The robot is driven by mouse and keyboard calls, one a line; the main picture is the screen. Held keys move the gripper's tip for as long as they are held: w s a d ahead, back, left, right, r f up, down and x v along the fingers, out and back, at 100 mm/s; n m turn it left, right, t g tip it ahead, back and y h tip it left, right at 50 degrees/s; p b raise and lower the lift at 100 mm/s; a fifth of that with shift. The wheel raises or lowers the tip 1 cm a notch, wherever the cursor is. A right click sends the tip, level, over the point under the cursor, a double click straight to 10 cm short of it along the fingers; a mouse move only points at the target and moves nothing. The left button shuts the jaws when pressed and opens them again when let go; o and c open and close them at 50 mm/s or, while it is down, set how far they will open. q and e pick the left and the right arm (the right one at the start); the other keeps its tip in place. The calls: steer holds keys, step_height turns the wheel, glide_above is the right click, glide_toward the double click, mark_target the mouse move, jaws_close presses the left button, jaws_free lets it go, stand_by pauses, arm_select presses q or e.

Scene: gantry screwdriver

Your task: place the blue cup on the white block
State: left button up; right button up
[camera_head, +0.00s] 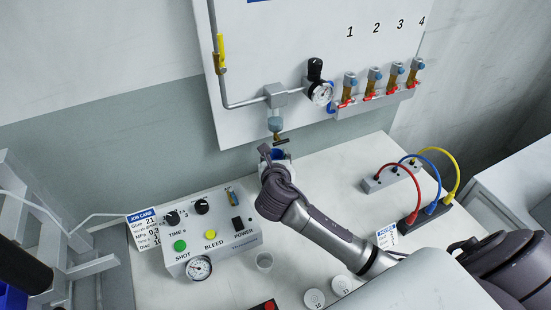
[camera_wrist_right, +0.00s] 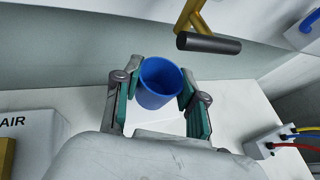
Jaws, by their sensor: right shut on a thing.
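The blue cup (camera_wrist_right: 158,88) is upright, mouth towards the camera, between the fingers of my right gripper (camera_wrist_right: 158,100) in the right wrist view. The gripper is shut on the cup's sides. In the head view the gripper (camera_head: 276,158) is below the regulator bowl on the wall panel and hides most of the cup (camera_head: 279,154). A white surface, seemingly the white block (camera_wrist_right: 160,124), shows between the fingers below the cup in the wrist view. I cannot tell whether the cup touches it. My left gripper is not in view.
A dark-handled valve (camera_wrist_right: 208,43) hangs close above the cup. A control box (camera_head: 212,232) with buttons stands left of my right arm. Coloured cables (camera_head: 432,180) arch at the right.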

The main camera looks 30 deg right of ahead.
steer(key=shift+w+d, duration=0.25)
steer(key=shift+w, duration=0.25)
steer(key=shift+w+d, duration=0.25)
steer(key=shift+w, duration=0.2)
steer(key=shift+w+f, duration=0.1)
step_height(320, 180, down, 3)
steer(key=shift+f, duration=0.1)
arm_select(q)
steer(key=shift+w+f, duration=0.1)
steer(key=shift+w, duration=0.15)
arm_select(e)
steer(key=shift+f, duration=0.1)
steer(key=o, duration=0.8)
steer(key=shift+c, duration=0.2)
